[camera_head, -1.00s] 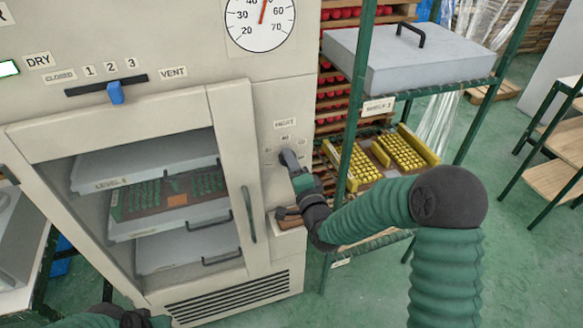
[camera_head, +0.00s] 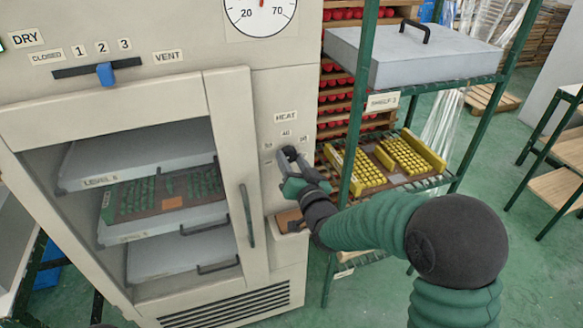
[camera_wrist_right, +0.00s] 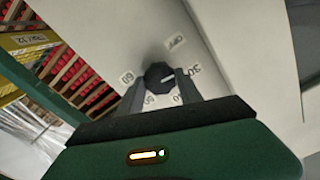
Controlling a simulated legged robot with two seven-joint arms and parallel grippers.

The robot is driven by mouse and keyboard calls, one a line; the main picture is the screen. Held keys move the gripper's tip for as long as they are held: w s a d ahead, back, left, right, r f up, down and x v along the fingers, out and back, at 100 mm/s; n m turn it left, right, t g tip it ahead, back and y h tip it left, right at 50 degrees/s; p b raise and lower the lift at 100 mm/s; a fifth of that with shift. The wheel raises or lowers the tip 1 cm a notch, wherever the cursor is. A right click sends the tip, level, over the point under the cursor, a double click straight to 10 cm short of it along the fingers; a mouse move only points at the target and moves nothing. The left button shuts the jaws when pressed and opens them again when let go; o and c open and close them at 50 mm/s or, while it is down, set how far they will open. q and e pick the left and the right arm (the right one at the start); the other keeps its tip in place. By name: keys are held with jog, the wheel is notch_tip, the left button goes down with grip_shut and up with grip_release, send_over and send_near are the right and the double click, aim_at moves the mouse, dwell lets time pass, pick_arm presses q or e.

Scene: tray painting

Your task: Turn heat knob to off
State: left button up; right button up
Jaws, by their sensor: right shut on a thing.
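The heat knob (camera_wrist_right: 158,76) is a small black dial on the cream cabinet front. In the right wrist view it sits between my right gripper's two grey fingers, and its white mark points right, close to the 30 label (camera_wrist_right: 194,70). The OFF label (camera_wrist_right: 176,42) is above and right of the knob. In the head view my right gripper (camera_head: 288,156) is at the knob below the HEAT label (camera_head: 286,116) and largely hides it. The right gripper is shut on the knob. My left gripper is not in view.
The cabinet door with its green handle (camera_head: 247,216) is just left of the knob. A green rack post (camera_head: 357,125) stands close on the right, beside my right arm. A small brown ledge (camera_head: 288,221) is below the gripper. A vent slider (camera_head: 105,74) is at upper left.

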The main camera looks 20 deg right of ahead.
jog(key=n+b, duration=0.3)
jog(key=n, duration=0.1)
jog(key=f+n+b, duration=0.1)
jog(key=n+b, duration=0.2)
jog(key=n, duration=0.2)
jog(key=shift+s+f, duration=0.1)
jog(key=shift+f, duration=0.05)
jog(key=n+b, duration=0.2)
jog(key=n, duration=0.1)
jog(key=shift+r, duration=0.2)
jog(key=shift+r+n+b, duration=0.2)
jog(key=shift+n+b, duration=0.4)
jog(key=shift+n, duration=0.3)
jog(key=shift+r, duration=0.1)
jog(key=o, duration=1.4)
jog(key=shift+a, duration=0.15)
jog(key=shift+c, duration=0.2)
